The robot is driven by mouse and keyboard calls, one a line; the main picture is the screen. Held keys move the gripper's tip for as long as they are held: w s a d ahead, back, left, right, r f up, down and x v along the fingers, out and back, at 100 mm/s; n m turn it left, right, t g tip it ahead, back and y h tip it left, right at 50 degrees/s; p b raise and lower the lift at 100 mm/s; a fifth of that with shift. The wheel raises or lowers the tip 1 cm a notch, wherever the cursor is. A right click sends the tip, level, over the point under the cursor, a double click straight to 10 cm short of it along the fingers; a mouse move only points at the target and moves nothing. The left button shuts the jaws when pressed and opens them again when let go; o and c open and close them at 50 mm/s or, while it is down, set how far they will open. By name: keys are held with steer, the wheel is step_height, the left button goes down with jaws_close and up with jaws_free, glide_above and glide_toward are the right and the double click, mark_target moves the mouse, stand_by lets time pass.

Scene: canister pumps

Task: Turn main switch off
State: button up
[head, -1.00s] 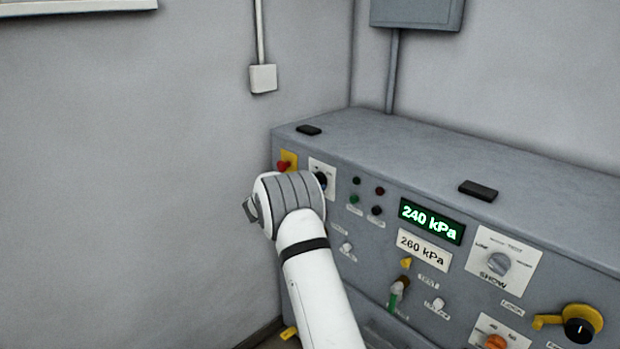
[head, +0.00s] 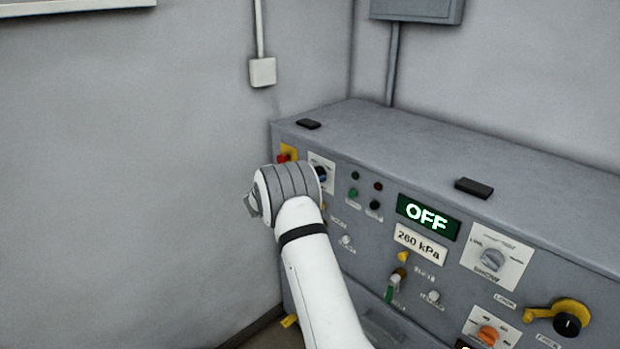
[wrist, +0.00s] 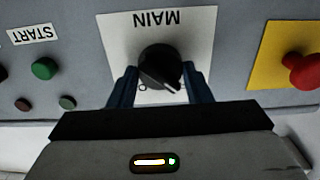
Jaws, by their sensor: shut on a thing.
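The main switch (wrist: 160,66) is a black rotary knob on a white plate marked MAIN, which appears upside down in the wrist view. My gripper (wrist: 158,84) has its two blue fingers on either side of the knob, shut on it. In the head view the plate (head: 328,163) shows only in part behind my white and grey arm. The display (head: 428,217) on the panel reads OFF in white on green.
A red button on a yellow plate (wrist: 265,68) is beside the switch. A green button (wrist: 44,68) with a START label is on the other side. Further along the panel are a 260 kPa label (head: 420,242), a SHOW selector (head: 492,259) and a yellow-black handle (head: 568,319).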

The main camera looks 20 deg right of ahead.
steer(key=shift+d+r, duration=0.15)
steer(key=shift+d, duration=0.1)
steer(key=o, duration=0.6)
steer(key=shift+c, duration=0.2)
steer(key=shift+o, duration=1.4)
steer(key=shift+d, duration=0.15)
steer(key=shift+o, duration=0.8)
steer(key=shift+a, duration=0.2)
steer(key=b+v, duration=0.2)
steer(key=v, duration=0.5)
steer(key=shift+s+a, duration=0.15)
steer(key=shift+a, duration=0.2)
